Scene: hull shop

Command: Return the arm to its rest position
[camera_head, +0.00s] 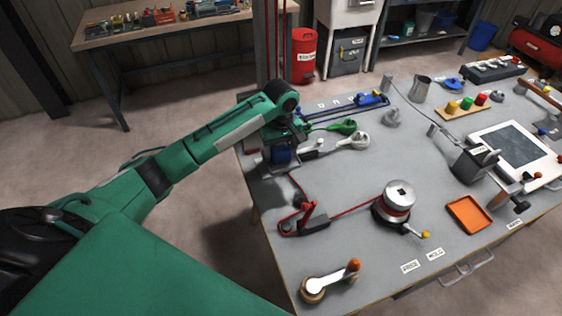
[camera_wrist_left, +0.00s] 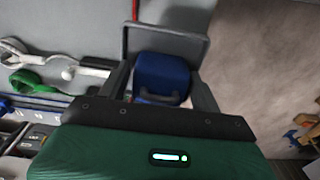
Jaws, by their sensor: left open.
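My green left arm (camera_head: 175,165) reaches in from the left to the table's left edge. My left gripper (camera_head: 283,146) points down there, at a blue block (camera_head: 281,155). In the left wrist view the gripper (camera_wrist_left: 162,92) is open, with one finger on each side of the blue block (camera_wrist_left: 162,72). The block sits on a dark grey plate or tray (camera_wrist_left: 190,42). I cannot tell whether the fingers touch the block. My right gripper is not in view.
On the grey table (camera_head: 350,260), green and white cable loops (camera_head: 350,141) lie right of the gripper. A red lever device (camera_head: 305,220), a spool (camera_head: 397,200) and an orange tray (camera_head: 469,214) stand nearer the front. The floor (camera_head: 60,165) left of the table is clear.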

